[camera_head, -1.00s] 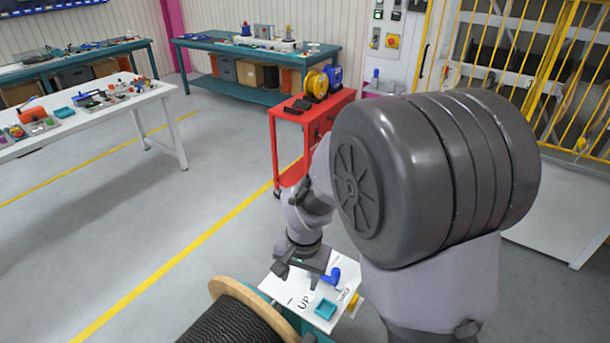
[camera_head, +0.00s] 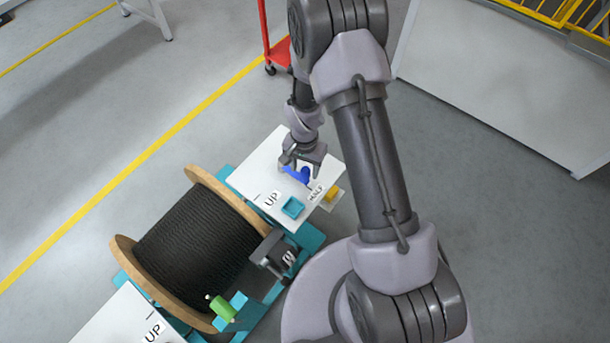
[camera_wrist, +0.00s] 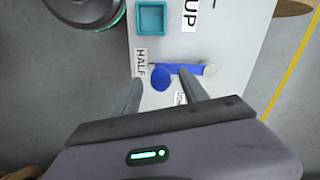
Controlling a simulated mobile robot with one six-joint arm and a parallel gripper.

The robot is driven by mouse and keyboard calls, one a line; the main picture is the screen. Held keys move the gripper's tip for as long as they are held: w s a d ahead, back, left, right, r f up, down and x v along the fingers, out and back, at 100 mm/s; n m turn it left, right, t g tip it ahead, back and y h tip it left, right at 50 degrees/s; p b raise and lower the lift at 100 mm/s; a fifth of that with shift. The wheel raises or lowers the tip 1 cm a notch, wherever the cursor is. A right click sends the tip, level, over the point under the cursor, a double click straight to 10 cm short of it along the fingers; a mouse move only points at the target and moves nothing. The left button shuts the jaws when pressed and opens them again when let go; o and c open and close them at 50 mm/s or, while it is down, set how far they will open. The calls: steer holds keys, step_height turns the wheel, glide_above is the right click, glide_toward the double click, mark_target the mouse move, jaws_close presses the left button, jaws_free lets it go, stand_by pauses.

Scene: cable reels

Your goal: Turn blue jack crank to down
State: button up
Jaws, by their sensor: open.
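The blue jack crank (camera_head: 299,176) is on the white plate (camera_head: 262,160) beside the cable reel. In the wrist view the blue crank (camera_wrist: 182,68) has a bar lying across the picture. A round blue knob is at its left end, near the HALF label (camera_wrist: 140,62), and a pale round end is at its right. My gripper (camera_head: 301,167) is over the crank. In the wrist view the open fingers of my gripper (camera_wrist: 161,78) point at the crank, the knob between them. A third label (camera_wrist: 180,97) is partly hidden by the right finger.
A teal square tray (camera_head: 292,207) sits on the plate near the UP label (camera_head: 272,199). A wooden reel of black cable (camera_head: 198,240) stands left of the plate. A green handle (camera_head: 222,308) is at the reel's near end. Grey floor lies around.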

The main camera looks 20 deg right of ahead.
step_height(320, 180, down, 3)
steer(key=shift+d+f+b, duration=0.1)
steer(key=shift+f+b, duration=0.1)
steer(key=shift+b, duration=0.2)
jaws_close()
stand_by(1.2)
